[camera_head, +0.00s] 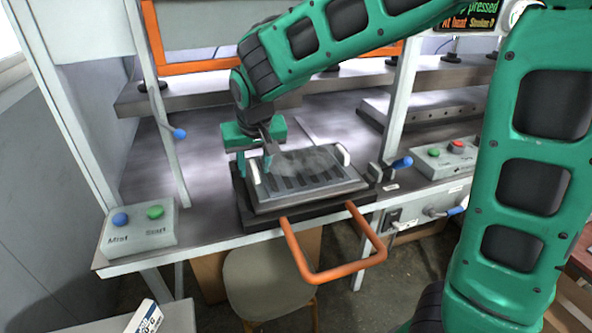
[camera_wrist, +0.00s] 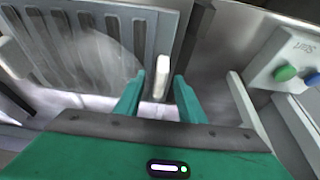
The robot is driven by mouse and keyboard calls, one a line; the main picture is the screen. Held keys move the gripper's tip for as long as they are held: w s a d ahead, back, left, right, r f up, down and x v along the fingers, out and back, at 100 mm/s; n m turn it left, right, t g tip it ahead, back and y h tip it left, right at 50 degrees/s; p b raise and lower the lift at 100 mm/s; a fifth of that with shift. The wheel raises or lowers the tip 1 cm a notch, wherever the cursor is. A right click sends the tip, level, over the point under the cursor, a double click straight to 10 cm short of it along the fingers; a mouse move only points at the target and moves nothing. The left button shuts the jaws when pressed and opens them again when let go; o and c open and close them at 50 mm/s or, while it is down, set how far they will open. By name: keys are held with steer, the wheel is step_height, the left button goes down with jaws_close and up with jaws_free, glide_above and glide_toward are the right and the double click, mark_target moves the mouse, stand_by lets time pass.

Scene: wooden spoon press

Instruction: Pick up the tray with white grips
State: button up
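The tray (camera_head: 305,172) is a grey slotted plate with a white grip on its left (camera_head: 255,172) and another on its right (camera_head: 343,154). It sits on a dark base (camera_head: 245,215) on the press table. My gripper (camera_head: 255,165) is over the tray's left end, pointing down. In the wrist view, my gripper (camera_wrist: 159,85) is open, and the left white grip (camera_wrist: 162,78) shows between its two teal fingers, with a visible gap on each side. I cannot tell whether the fingertips are level with the grip. The tray's slotted surface (camera_wrist: 85,50) also shows there.
An orange handle (camera_head: 335,272) juts out in front of the base. A button box (camera_head: 140,228) is at the table's front left, another (camera_head: 447,155) at the right. A blue-knobbed lever (camera_head: 400,163) is right of the tray. A frame post (camera_head: 165,130) stands left of my gripper.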

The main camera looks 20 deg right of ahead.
steer(key=shift+c, duration=0.2)
jaws_close()
steer(key=shift+r, duration=0.1)
